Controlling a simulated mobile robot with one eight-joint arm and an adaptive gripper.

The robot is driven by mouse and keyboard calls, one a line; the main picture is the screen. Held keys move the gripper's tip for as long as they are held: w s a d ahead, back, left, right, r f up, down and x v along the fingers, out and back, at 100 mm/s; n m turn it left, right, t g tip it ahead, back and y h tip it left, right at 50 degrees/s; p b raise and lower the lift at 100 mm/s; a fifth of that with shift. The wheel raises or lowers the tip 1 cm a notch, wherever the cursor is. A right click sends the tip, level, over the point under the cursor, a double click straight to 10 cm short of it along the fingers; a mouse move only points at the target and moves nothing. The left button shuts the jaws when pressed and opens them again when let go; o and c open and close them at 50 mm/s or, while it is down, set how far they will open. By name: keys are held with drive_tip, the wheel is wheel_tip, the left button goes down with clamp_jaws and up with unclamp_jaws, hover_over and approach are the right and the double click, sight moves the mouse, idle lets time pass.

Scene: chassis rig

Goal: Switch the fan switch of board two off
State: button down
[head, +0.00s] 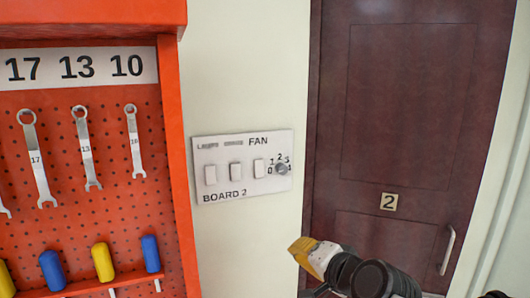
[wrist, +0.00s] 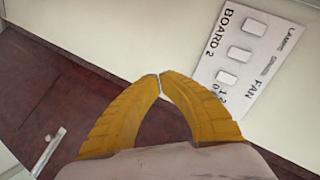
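Board two (head: 222,188) is a white wall panel marked "BOARD 2", with three white rocker switches in a row and a round knob (head: 281,169) at its right end. The fan switch (head: 259,168) is the rightmost rocker, just under the word "FAN". In the wrist view the board is turned, and the fan switch (wrist: 227,78) is the rocker nearest the yellow fingers. I cannot tell which way it is tipped. My gripper (head: 301,246) is below and right of the board in the head view. In the wrist view its fingertips (wrist: 160,75) meet with nothing between them; one finger hides the knob.
An orange tool pegboard (head: 60,165) with hanging wrenches and several blue and yellow handles stands left of the board. A dark red door (head: 405,120) with a "2" plate and a metal handle (head: 447,250) is on the right. Bare wall surrounds the board.

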sight(262, 176)
drive_tip(key=w+a+r+m+t+y+p, duration=0.1)
drive_tip(key=w+r+m+p, duration=0.5)
drive_tip(key=r, duration=0.6)
drive_tip(key=shift+w+a+t+p, duration=0.9)
drive_tip(key=shift+w+a+p, duration=0.05)
drive_tip(key=p+x, duration=0.1)
drive_tip(key=x, duration=1.2)
drive_tip(key=shift+w+a+f+p, duration=0.15)
drive_tip(key=shift+w+p, duration=0.15)
drive_tip(key=shift+w, duration=0.2)
